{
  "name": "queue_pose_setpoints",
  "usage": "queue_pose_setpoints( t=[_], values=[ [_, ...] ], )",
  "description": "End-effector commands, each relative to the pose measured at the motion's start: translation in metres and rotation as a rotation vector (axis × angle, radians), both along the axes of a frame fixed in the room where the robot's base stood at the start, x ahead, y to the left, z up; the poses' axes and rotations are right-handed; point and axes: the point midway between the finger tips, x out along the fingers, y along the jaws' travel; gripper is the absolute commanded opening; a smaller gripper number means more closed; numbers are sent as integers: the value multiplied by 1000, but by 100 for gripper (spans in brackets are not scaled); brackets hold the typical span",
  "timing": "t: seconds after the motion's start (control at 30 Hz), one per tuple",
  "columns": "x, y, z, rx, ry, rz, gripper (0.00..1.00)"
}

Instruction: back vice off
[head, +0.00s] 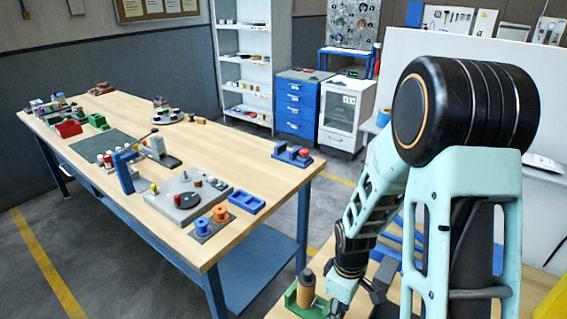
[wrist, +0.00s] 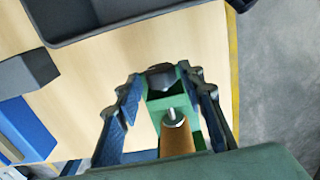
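The green vice (head: 292,299) stands on the wooden bench at the bottom of the head view, with a brown cylinder (head: 306,288) upright in it. In the wrist view the vice (wrist: 183,101) lies between my fingers, with a dark knob or screw end (wrist: 161,77) at its far end. The brown cylinder (wrist: 176,141) with a metal pin on top shows nearer the camera. My gripper (wrist: 164,77) is open, one finger on each side of the vice's dark end. A gap shows beside the fingers; contact is not clear. The lower part of the vice is hidden.
A dark tray (wrist: 120,15) lies beyond the fingertips, and a blue block (wrist: 25,127) and grey block (wrist: 22,72) lie to the left. The bench edge is on the right. In the head view, a long workbench (head: 255,190) with several tools stands to the left.

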Motion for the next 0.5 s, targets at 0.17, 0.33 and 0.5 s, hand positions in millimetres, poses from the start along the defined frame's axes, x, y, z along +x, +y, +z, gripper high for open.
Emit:
queue_pose_setpoints(
  t=[0.17, 0.33, 0.5],
  values=[
    [1, 0, 1, 27, 30, -1, 36],
    [1, 0, 0, 27, 30, 0, 36],
    [1, -1, 2, 40, 52, -3, 36]
  ],
)
